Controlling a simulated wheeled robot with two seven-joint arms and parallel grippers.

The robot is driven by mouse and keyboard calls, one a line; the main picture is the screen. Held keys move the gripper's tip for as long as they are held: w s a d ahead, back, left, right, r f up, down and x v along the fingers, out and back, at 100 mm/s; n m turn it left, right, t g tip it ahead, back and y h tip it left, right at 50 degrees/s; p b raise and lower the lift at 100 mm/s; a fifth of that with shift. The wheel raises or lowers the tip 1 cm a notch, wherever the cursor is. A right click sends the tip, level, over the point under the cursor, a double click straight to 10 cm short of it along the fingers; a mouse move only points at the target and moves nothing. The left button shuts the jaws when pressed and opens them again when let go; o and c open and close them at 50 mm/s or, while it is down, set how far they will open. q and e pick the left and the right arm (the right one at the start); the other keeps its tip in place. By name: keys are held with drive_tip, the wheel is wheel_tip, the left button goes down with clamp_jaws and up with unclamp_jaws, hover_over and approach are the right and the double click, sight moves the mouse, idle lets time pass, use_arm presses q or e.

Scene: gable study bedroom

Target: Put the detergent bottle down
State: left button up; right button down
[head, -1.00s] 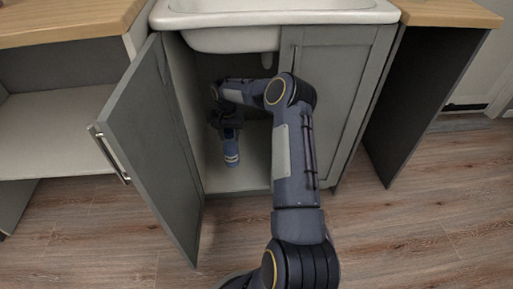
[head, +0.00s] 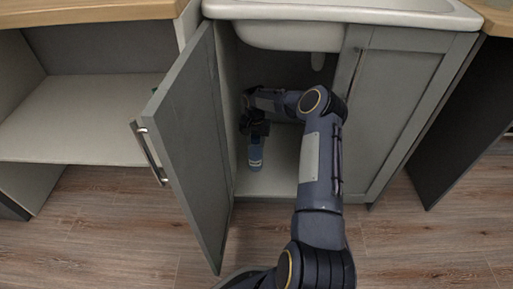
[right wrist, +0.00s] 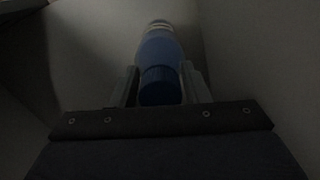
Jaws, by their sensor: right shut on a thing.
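The detergent bottle (head: 255,157) is blue with a pale band and stands about upright inside the open sink cabinet, low near its floor. It also shows in the right wrist view (right wrist: 161,60), with its blue cap between the fingers. My right gripper (head: 256,134) is shut on the bottle's upper part; it also shows in the right wrist view (right wrist: 162,88). I cannot tell whether the bottle's base touches the cabinet floor (head: 275,178). My left gripper is not in view.
The left cabinet door (head: 187,140) stands open toward me, left of my right arm. The right door (head: 400,100) is shut. The sink (head: 345,12) is above the opening. An open shelf unit (head: 90,120) is at the left. Wooden floor lies in front.

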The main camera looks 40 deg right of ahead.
wheel_tip(320, 180, down, 3)
drive_tip(key=shift+r+b, duration=0.1)
drive_tip(key=shift+b, duration=0.25)
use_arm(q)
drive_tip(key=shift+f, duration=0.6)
use_arm(e)
drive_tip(key=shift+r, duration=0.15)
drive_tip(key=c, duration=0.8)
unclamp_jaws()
drive_tip(key=shift+o, duration=0.2)
wheel_tip(320, 180, up, 8)
drive_tip(key=p, duration=0.3)
drive_tip(key=shift+f+p, duration=0.25)
drive_tip(key=shift+p, duration=0.15)
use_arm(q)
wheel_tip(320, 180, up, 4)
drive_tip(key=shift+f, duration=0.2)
use_arm(e)
drive_tip(key=shift+f, duration=0.1)
